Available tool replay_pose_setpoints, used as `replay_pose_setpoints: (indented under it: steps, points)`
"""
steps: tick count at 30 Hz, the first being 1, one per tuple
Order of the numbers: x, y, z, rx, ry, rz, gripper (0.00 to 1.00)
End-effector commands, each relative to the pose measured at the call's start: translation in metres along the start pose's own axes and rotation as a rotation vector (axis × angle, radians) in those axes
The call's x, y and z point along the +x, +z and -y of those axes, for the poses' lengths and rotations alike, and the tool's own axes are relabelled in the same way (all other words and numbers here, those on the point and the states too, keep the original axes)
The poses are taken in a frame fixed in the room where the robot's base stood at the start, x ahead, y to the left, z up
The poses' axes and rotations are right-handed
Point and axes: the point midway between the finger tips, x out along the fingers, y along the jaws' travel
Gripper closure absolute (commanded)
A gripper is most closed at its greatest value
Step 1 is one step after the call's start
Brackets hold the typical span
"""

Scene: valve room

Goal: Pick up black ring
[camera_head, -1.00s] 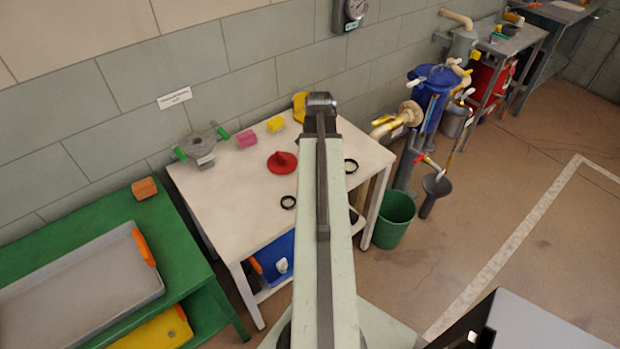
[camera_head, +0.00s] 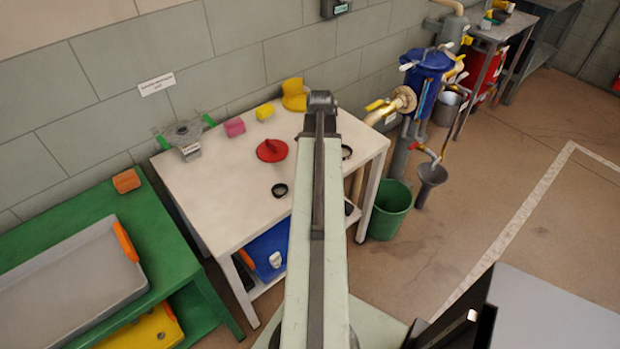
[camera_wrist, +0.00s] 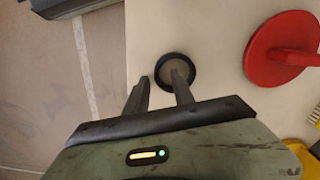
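Two black rings lie flat on the white table (camera_head: 225,215) in the head view. One black ring (camera_head: 280,190) is left of my arm, and another black ring (camera_head: 346,152) is just right of it, partly hidden by the arm. In the wrist view a black ring (camera_wrist: 176,70) lies near the table's edge, apparently the right one. My gripper (camera_wrist: 161,78) is open and empty above the table, its two fingers apart. The right fingertip overlaps the ring's middle in the picture; the left one is beside it, towards the edge. The height gap cannot be told. The fingers are hidden in the head view.
A red lid-like disc (camera_head: 272,150) lies by the rings and also shows in the wrist view (camera_wrist: 284,48). Pink (camera_head: 234,127) and yellow (camera_head: 265,111) blocks and a grey valve part (camera_head: 181,138) stand behind. A green bucket (camera_head: 389,211) stands on the floor at right.

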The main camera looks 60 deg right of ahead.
Motion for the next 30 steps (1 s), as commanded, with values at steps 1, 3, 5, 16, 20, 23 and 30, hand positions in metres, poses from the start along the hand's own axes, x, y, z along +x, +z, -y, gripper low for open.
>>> replay_pose_setpoints:
  steps: [1, 3, 5, 16, 20, 23, 30]
  points:
    - [0.013, 0.000, 0.000, 0.000, 0.000, 0.000, 0.70]
    - [0.012, 0.000, 0.000, 0.000, 0.000, 0.000, 0.70]
    - [0.010, 0.000, 0.000, 0.000, 0.000, 0.000, 0.70]
    - [0.009, 0.000, -0.001, 0.001, 0.000, 0.000, 1.00]
    - [0.009, -0.001, -0.001, 0.001, 0.000, 0.000, 1.00]
    - [0.008, -0.001, -0.001, 0.001, 0.000, 0.000, 1.00]
    - [-0.006, 0.000, 0.000, -0.002, 0.000, 0.000, 1.00]
